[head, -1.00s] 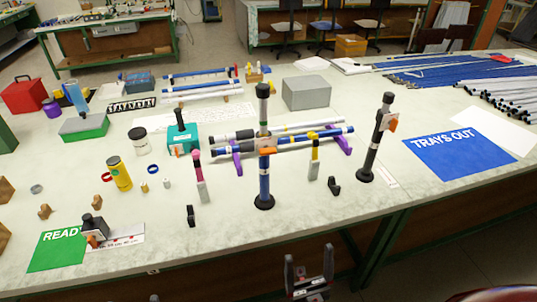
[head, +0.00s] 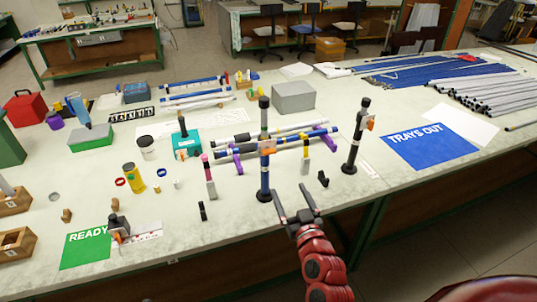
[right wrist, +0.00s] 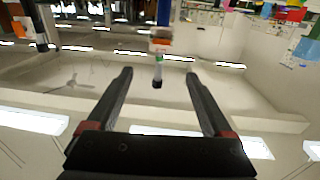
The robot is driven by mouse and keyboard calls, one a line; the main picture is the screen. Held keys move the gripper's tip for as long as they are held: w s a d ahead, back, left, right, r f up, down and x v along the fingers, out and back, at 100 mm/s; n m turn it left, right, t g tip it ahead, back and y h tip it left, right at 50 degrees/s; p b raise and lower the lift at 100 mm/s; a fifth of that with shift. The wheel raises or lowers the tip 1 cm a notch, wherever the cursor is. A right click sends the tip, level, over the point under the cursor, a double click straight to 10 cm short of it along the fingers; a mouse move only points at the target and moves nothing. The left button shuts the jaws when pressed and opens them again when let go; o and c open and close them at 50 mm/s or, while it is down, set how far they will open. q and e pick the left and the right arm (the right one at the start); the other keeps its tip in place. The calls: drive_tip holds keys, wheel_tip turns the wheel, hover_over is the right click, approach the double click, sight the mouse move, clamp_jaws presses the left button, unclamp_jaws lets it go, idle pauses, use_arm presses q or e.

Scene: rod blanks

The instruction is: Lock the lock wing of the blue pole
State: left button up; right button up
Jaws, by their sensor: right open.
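The blue pole (head: 264,179) stands upright on a black round base, with a grey upper part and a black cap. Its orange lock wing (head: 269,149) sits at a collar partway up and points to the right. My right gripper (head: 292,190) is open and empty, in front of the pole's lower part and slightly right, apart from it. In the right wrist view the blue pole appears upside down between the open fingers, farther off, with its orange wing (right wrist: 160,45) and black cap (right wrist: 157,84). My left gripper is not in view.
A black pole (head: 353,150) with an orange wing stands to the right. Pink-topped (head: 209,180) and yellow-topped (head: 305,160) small posts flank the blue pole. Rods lie on purple supports (head: 236,160) behind it. Small black clips (head: 323,179) stand nearby. The front table right of them is clear.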

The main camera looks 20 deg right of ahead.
sight(270, 153)
drive_tip(key=w+p, duration=0.5)
drive_tip(key=w, duration=1.1)
drive_tip(key=shift+w+d+p, duration=0.1)
drive_tip(key=shift+p, duration=0.25)
drive_tip(key=shift+w, duration=0.7)
clamp_jaws()
